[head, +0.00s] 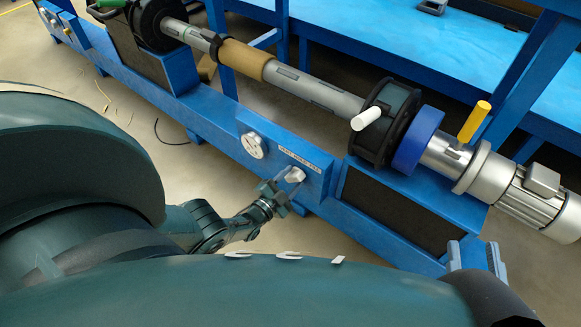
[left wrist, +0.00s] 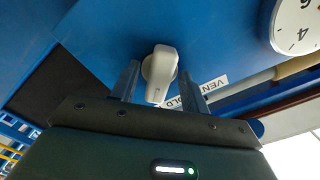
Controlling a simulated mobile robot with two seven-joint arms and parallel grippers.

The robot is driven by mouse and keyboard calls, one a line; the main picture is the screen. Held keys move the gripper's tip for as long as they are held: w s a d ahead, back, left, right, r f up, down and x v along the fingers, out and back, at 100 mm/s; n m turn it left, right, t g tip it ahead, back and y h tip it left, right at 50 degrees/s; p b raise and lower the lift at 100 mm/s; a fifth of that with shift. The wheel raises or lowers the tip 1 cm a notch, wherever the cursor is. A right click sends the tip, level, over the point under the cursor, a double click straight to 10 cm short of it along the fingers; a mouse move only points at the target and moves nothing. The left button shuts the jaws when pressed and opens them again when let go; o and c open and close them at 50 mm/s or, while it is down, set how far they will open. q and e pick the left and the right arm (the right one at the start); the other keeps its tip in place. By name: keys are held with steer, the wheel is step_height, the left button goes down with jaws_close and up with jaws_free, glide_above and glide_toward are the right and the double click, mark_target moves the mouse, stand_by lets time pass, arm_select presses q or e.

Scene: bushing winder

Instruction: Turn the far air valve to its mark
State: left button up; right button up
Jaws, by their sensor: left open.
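A white valve knob (head: 295,174) sits on a blue panel (head: 315,180) on the machine's front rail. My left gripper (head: 284,189) is at this knob, open. In the left wrist view the knob (left wrist: 160,72) stands between the two fingers (left wrist: 158,80), with a visible gap on the right; contact on the left is unclear. The knob's long shape points slightly toward the gripper. A smaller, similar panel (head: 75,38) is at the far upper left. My right gripper (head: 476,256) is open and empty at lower right.
A white gauge (head: 252,145) is left of the knob, also seen in the left wrist view (left wrist: 298,24). A label (head: 298,158) is above the knob. The winder shaft (head: 315,92) runs behind, with a motor (head: 520,190) at right.

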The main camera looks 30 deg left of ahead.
arm_select(q)
steer(key=shift+c, duration=0.3)
steer(key=c, duration=0.9)
steer(key=shift+s+m, duration=0.1)
steer(key=shift+m, duration=0.2)
steer(key=m+b, duration=0.1)
steer(key=m, duration=0.7)
steer(key=shift+a, duration=0.1)
arm_select(e)
steer(key=shift+a, duration=0.1)
arm_select(q)
steer(key=shift+m, duration=0.3)
steer(key=o, duration=1)
steer(key=shift+c, duration=0.2)
